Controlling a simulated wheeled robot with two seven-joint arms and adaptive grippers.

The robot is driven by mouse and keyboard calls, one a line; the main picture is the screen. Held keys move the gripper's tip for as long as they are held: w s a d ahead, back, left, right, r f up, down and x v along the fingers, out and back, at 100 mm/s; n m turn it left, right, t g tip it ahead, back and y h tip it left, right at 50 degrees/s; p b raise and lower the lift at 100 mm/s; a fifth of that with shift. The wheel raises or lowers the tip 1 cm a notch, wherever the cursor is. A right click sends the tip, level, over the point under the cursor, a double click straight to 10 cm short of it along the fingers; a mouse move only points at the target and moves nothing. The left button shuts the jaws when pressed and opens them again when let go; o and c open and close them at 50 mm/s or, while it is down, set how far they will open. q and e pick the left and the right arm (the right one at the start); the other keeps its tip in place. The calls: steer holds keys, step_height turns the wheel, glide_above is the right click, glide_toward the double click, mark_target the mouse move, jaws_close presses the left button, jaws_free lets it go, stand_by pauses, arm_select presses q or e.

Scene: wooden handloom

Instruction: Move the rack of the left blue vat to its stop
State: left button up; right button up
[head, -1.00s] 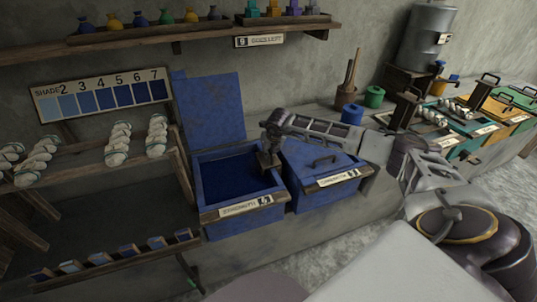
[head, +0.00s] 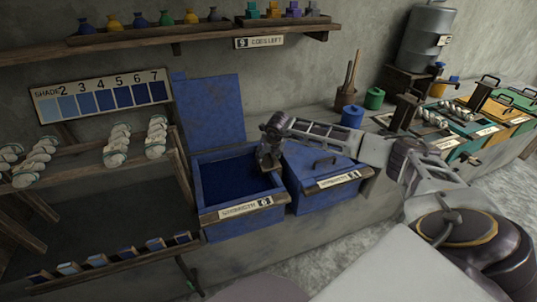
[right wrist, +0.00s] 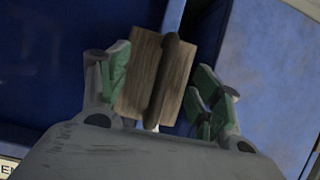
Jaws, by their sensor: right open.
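The left blue vat (head: 215,200) stands open with its lid (head: 210,110) raised behind it, and dark blue liquid (head: 235,178) shows inside. My right gripper (head: 268,160) is at the vat's right rim, pointing down. In the right wrist view, its green-padded fingers (right wrist: 160,92) are apart, on either side of a wooden block (right wrist: 145,75) with a dark bar (right wrist: 168,85) along it. This may be part of the rack; I cannot tell whether the fingers touch it. The rest of the rack is not clear. My left gripper is not in view.
A second blue vat (head: 315,195) with a closed, handled lid stands close to the right. A shade board (head: 100,97) and skeins (head: 117,145) are at the left. A blue pot (head: 352,116) and a green pot (head: 374,98) stand behind.

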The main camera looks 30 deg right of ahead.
steer(key=o, duration=0.4)
steer(key=shift+r, duration=0.1)
steer(key=shift+r+p, duration=0.7)
steer(key=shift+r, duration=0.55)
steer(key=shift+r+p, duration=1)
steer(key=shift+r, duration=1.2)
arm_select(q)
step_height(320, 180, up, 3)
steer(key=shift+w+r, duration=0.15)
arm_select(e)
steer(key=shift+f, duration=0.1)
